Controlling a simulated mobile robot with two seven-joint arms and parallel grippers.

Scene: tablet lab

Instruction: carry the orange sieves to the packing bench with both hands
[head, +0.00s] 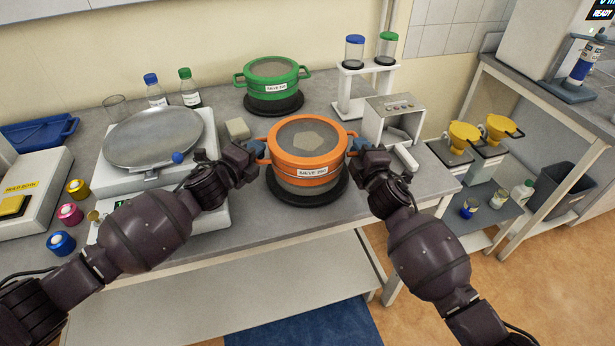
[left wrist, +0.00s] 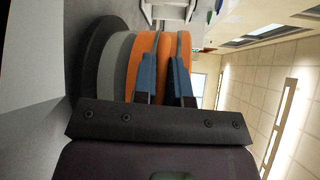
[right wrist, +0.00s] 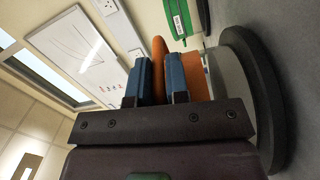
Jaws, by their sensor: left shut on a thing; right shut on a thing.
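The orange sieves (head: 308,163), labelled SIEVE 250, sit on a round black base (head: 306,196) near the front edge of the bench. Grey material lies inside the top sieve. My left gripper (head: 258,149) is shut on the sieves' left side handle; its blue fingers show against the orange in the left wrist view (left wrist: 168,78). My right gripper (head: 357,147) is shut on the right side handle, also seen in the right wrist view (right wrist: 160,80). The handles are mostly hidden by the fingers. I cannot make out a clear gap between sieves and base.
A green sieve (head: 272,80) on a black base stands behind. A balance with a round pan (head: 153,137) is to the left. A small grey device (head: 394,116) stands close on the right. A side bench (head: 545,85) and yellow funnels (head: 463,135) are further right.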

